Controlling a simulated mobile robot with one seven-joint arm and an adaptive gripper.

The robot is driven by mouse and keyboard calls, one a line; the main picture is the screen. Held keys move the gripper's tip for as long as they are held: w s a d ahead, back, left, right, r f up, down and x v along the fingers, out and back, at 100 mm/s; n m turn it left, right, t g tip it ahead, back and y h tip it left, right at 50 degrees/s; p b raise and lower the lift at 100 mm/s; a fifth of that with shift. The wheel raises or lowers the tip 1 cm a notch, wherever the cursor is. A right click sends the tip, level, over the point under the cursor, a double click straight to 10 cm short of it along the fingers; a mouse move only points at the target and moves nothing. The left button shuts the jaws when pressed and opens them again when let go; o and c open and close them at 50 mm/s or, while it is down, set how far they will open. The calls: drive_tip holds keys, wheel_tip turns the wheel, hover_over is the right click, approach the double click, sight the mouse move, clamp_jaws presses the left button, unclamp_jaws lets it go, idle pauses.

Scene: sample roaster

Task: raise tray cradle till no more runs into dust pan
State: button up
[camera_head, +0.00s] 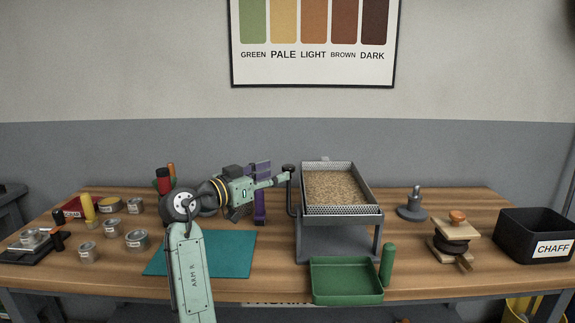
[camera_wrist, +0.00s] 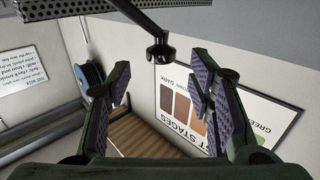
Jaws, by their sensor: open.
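The tray cradle (camera_head: 371,205) is a grey metal tray with perforated walls on a stand, holding a layer of light brown grains (camera_head: 336,188). A bent dark lever with a black knob (camera_head: 289,168) stands at its left side. The green dust pan (camera_head: 347,296) sits below the cradle's front; its floor looks bare, and I see no grains falling. My gripper (camera_head: 284,178) is beside the lever's top. In the wrist view my gripper (camera_wrist: 162,95) is open, with the knob (camera_wrist: 160,47) ahead between its fingers; I cannot tell whether they touch it.
A green cylinder (camera_head: 387,265) stands at the pan's right. A grey weight-like piece (camera_head: 412,205), a wooden press (camera_head: 452,240) and a black chaff bin (camera_head: 535,238) are further right. Several tins and a teal mat (camera_head: 230,255) lie left.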

sight(284, 169)
drive_tip(key=p+x, duration=0.1)
drive_tip(key=x, duration=0.5)
drive_tip(key=shift+w+d, duration=0.1)
drive_tip(key=shift+w, duration=0.05)
drive_tip(key=shift+c, duration=0.2)
clamp_jaws()
idle(0.5)
